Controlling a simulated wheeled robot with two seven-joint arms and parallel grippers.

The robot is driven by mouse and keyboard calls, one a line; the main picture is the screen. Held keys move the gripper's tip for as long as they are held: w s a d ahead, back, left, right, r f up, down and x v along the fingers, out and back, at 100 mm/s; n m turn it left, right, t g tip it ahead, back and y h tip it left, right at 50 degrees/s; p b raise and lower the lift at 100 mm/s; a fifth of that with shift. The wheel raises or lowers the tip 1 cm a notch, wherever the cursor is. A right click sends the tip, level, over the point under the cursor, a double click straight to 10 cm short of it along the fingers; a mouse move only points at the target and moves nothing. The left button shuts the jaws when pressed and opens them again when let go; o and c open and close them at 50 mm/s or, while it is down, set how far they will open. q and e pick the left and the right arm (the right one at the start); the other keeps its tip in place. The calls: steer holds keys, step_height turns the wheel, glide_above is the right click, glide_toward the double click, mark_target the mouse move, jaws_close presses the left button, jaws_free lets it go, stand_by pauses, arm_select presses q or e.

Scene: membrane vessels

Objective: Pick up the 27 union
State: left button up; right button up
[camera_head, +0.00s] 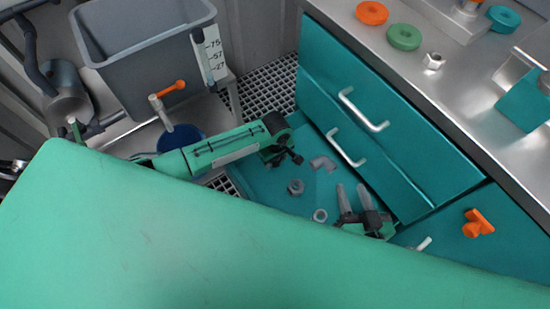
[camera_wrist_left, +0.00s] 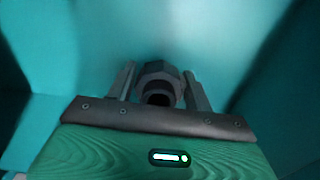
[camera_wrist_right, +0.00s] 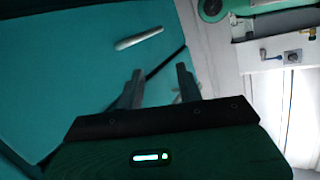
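My left gripper (camera_head: 292,158) is low in the open teal drawer. Other grey fittings lie on the drawer floor: an elbow (camera_head: 322,163), a hex fitting (camera_head: 296,187) and a ring-like fitting (camera_head: 320,215).
The teal drawer front (camera_head: 375,165) has metal handles. A steel counter (camera_head: 455,90) holds orange and green rings and a metal nut (camera_head: 434,61). A grey bin (camera_head: 150,45) with a label 75, 57, 27 (camera_head: 214,58) stands at the back left. An orange valve (camera_head: 478,223) is right.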

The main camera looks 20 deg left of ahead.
arm_select(q)
steer(key=c, duration=0.5)
steer(key=shift+r, duration=0.15)
